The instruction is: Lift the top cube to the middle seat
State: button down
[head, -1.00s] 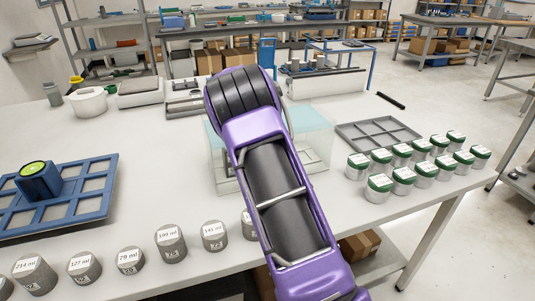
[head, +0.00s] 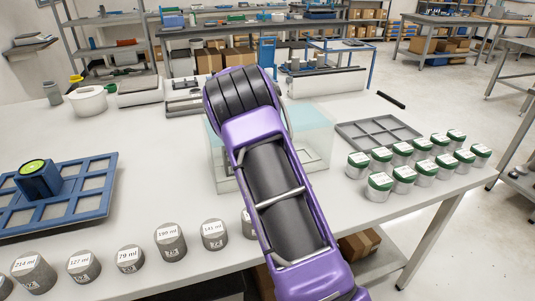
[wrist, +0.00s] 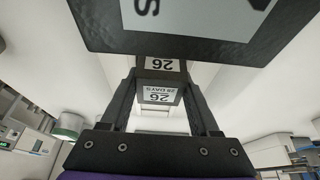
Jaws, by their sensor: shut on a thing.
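In the wrist view, my gripper (wrist: 162,72) points away from the camera with a dark cube labelled 26 (wrist: 158,84) showing between its two black fingers. The gripper is shut on a cube. A larger dark block face with a white label (wrist: 100,32) fills the top of that view, close to the camera and cut off by the edge. How the two touch is unclear. In the head view, my purple arm hides the gripper and the cubes. A clear tank (head: 318,145) stands behind the arm. The middle seat cannot be made out.
A blue grid tray (head: 95,200) with a blue block (head: 38,178) is at left. Several grey labelled cylinders (head: 171,244) line the front edge. A grey tray (head: 378,132) and several green-topped cylinders (head: 402,180) are at right.

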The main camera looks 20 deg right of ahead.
jog(key=shift+f, duration=0.15)
jog(key=shift+c, duration=0.2)
grip_release()
notch_tip(320, 180, up, 11)
jog(key=p, duration=0.6)
jog(key=shift+f, duration=0.1)
notch_tip(320, 180, up, 8)
jog(key=shift+f, duration=0.25)
dwell(0.4)
